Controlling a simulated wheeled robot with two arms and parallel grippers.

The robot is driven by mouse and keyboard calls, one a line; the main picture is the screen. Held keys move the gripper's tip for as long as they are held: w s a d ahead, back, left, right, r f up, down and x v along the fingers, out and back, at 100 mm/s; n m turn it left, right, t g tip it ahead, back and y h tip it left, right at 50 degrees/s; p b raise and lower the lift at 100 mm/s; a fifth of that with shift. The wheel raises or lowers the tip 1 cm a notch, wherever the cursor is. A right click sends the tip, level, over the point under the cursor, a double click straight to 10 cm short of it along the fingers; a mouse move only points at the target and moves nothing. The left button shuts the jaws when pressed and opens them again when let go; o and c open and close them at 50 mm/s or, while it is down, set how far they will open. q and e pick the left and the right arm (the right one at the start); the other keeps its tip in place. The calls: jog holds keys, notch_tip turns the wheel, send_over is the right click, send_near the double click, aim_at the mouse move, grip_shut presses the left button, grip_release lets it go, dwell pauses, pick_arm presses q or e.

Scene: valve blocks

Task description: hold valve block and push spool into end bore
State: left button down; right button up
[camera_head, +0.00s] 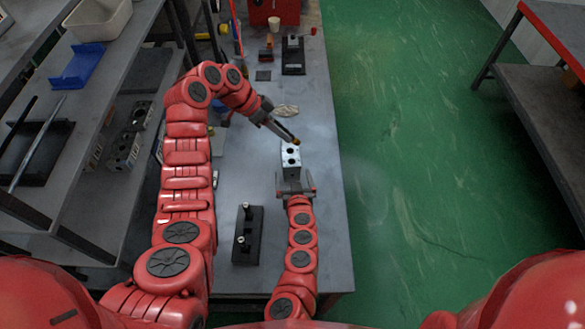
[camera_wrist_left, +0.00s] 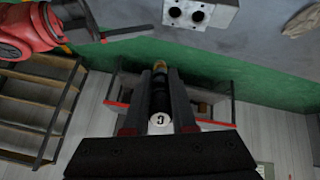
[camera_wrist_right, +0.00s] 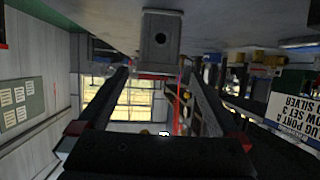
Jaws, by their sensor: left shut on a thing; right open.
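The grey valve block (camera_head: 291,163) stands on the table with dark bores in its top; it also shows at the top of the left wrist view (camera_wrist_left: 212,14) and the right wrist view (camera_wrist_right: 161,45), where one round bore faces me. My left gripper (camera_head: 296,140) is shut on the spool (camera_wrist_left: 160,90), a dark rod with a brass tip and a pale end. The brass tip is close to the block's upper end in the head view; I cannot tell whether they touch. My right gripper (camera_head: 296,191) is open at the block's near end, its fingers to either side.
A black rack (camera_head: 247,235) with silver-topped pegs stands on the table at near left. A black fixture (camera_head: 293,56) and a red bin (camera_head: 274,12) are at the far end. Shelves with several blocks (camera_head: 128,140) line the left. The table's right edge is close to the block.

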aim_at(290, 162)
jog(key=x, duration=0.9)
jog(key=shift+w+f, duration=0.2)
jog(key=shift+w, duration=0.05)
jog(key=shift+w+a+f, duration=0.1)
jog(key=shift+w+f, duration=0.15)
jog(key=shift+w, duration=0.25)
jog(key=shift+w+f, duration=0.2)
jog(key=shift+w, duration=0.15)
grip_shut()
